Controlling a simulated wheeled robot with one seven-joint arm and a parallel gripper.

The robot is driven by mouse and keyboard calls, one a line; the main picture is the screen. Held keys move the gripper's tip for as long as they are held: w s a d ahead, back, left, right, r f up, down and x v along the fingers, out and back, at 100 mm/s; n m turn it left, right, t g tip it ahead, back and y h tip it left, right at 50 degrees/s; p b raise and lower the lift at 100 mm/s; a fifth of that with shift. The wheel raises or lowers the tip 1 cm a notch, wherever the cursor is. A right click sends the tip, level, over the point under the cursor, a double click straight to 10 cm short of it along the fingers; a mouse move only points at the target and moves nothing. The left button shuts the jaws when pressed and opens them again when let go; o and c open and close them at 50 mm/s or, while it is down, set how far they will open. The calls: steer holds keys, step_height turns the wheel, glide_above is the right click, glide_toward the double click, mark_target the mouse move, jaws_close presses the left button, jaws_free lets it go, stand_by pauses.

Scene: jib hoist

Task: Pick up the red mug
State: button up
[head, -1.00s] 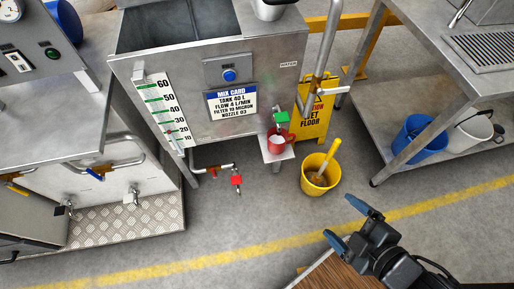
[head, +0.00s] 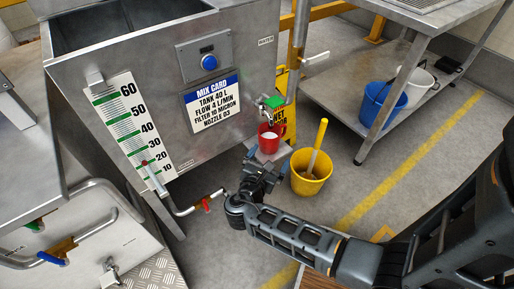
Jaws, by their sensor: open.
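The red mug (head: 269,140) stands upright on a small metal shelf (head: 262,156) at the front of the steel tank, under a tap with a green handle (head: 273,102). Its inside looks pale. My gripper (head: 268,160) is open, with its blue-tipped fingers spread just on the near side of the mug. The fingers overlap the shelf in the picture. I cannot tell whether they touch the mug. The mug's handle is not clearly visible, and the gripper hides part of the shelf.
A yellow bucket (head: 308,181) with a yellow-handled tool stands on the floor close right of my gripper. The steel tank (head: 125,60) rises behind. A pipe with a red valve handle (head: 206,204) is at left. A blue bucket (head: 381,105) sits on the right bench's lower shelf.

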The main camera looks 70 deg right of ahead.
mark_target(274, 128)
steer(key=w+g+b, duration=0.1)
steer(key=w+h+b, duration=0.1)
steer(key=w+d+r+g+h, duration=0.1)
steer(key=shift+w+g+b, duration=0.2)
steer(key=shift+g+b, duration=0.1)
steer(key=shift+b, duration=0.1)
steer(key=shift+d, duration=0.25)
steer(key=d, duration=0.2)
steer(key=d+b, duration=0.1)
steer(key=d, duration=0.4)
steer(key=shift+s+d+r+b, duration=0.15)
steer(key=shift+s+r+b, duration=0.1)
steer(key=shift+s+b, duration=0.15)
steer(key=c, duration=1.2)
steer(key=shift+r, duration=0.15)
